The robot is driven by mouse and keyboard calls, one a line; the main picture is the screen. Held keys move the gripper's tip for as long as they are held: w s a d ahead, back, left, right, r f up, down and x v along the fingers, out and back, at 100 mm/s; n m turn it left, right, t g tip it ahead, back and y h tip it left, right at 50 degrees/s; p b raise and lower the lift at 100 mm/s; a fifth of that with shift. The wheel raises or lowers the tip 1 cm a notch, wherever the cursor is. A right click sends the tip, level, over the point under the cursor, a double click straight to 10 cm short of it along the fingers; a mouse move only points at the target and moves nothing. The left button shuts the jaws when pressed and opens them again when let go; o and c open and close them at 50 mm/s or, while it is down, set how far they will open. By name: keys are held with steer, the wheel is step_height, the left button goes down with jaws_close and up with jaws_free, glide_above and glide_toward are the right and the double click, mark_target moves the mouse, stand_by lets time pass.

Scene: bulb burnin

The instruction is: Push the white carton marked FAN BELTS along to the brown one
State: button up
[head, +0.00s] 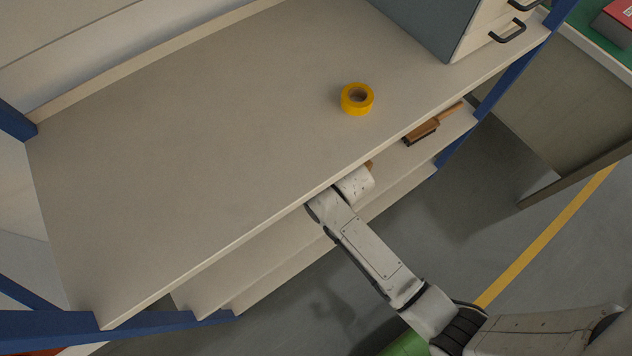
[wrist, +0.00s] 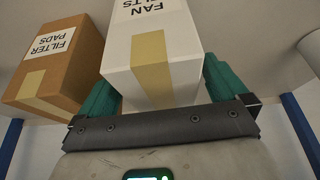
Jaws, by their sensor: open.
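The white carton marked FAN BELTS (wrist: 185,45), with a tan tape strip, is in the middle of the wrist view. My gripper (wrist: 158,75) is open, with one green finger on each side of the carton's near end. I cannot tell whether the fingers touch it. The brown carton marked FILTER PADS (wrist: 62,62) stands just left of the white one. I cannot tell whether the two cartons touch.
A roll of yellow tape (head: 357,98) lies on the top shelf board (head: 200,130). A wooden-handled brush (head: 433,126) lies on the shelf below, right of my arm. Blue rack posts (wrist: 300,132) stand at the sides. A grey cabinet (head: 415,22) stands at the back right.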

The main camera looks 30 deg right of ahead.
steer(key=s+d, duration=0.1)
steer(key=s, duration=0.8)
steer(key=shift+s, duration=0.3)
